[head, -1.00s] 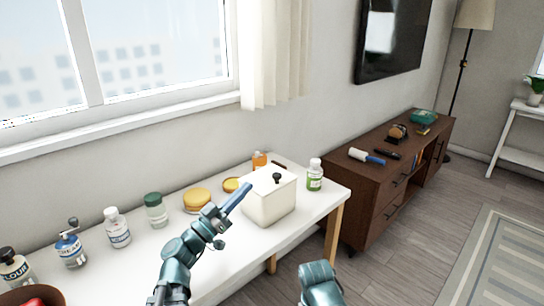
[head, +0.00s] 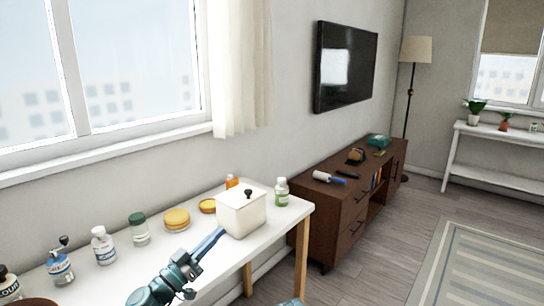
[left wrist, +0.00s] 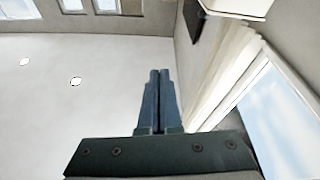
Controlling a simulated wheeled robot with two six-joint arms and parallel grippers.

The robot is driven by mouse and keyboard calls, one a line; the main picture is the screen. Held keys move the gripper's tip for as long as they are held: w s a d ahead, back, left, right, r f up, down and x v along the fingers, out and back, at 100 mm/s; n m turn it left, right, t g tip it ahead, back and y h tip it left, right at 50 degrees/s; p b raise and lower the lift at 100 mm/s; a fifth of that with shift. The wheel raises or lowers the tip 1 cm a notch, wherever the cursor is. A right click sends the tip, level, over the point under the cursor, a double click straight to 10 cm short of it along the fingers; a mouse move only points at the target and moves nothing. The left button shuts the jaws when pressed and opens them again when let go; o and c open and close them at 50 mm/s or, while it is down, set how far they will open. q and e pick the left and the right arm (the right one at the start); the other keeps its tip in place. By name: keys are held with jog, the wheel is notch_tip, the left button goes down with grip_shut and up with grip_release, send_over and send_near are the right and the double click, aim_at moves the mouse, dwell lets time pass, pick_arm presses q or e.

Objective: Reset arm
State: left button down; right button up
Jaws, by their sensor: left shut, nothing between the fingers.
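My left gripper (head: 217,236) comes in from the bottom of the head view, in front of the white table's near side. Its blue fingers are shut with nothing between them, and their tips appear close to the front of a cream box with a black knob (head: 241,212); I cannot tell the exact gap. In the left wrist view the fingers (left wrist: 158,100) lie side by side, pointing toward the ceiling and the upper wall. Only a small teal piece of my right arm shows at the bottom edge of the head view, and its gripper is out of sight.
The white table (head: 292,216) holds a green-labelled bottle (head: 281,192), an orange-capped bottle (head: 232,183), yellow round items (head: 177,219) and several jars at left. A dark wooden cabinet (head: 345,220) stands beyond. Floor at right is clear around a rug (head: 480,268).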

pick_arm(q)
jog(key=s+d+f+g+y, duration=0.1)
jog(key=s+d+f+g, duration=0.2)
jog(key=f, duration=0.4)
jog(key=s+d+f+g+y, duration=0.1)
jog(key=d+f+g+y, duration=0.15)
jog(key=f+g, duration=0.3)
jog(key=s+d+f+g+y, duration=0.1)
jog(key=s+d+f+g, duration=0.15)
jog(key=f, duration=0.45)
jog(key=s+a+f+n+g+y, duration=0.55)
jog(key=a+f+y, duration=0.35)
jog(key=a, duration=0.2)
jog(key=s+d+r+m+p, duration=0.1)
jog(key=s+d+r+p, duration=0.1)
jog(key=d+r+p, duration=0.2)
jog(key=s+d+r+m+y+p, duration=0.1)
jog(key=s+d+r+p, duration=0.1)
jog(key=r+p, duration=0.8)
jog(key=s+d+r+m+p, duration=0.1)
jog(key=s+d+r+p, duration=0.1)
jog(key=d+r+p, duration=0.3)
notch_tip(320, 180, up, 2)
jog(key=p, duration=0.2)
jog(key=shift+s+d+r+p, duration=0.15)
jog(key=shift+s+d+p, duration=0.15)
jog(key=shift+s, duration=0.05)
jog(key=shift+m+g, duration=0.25)
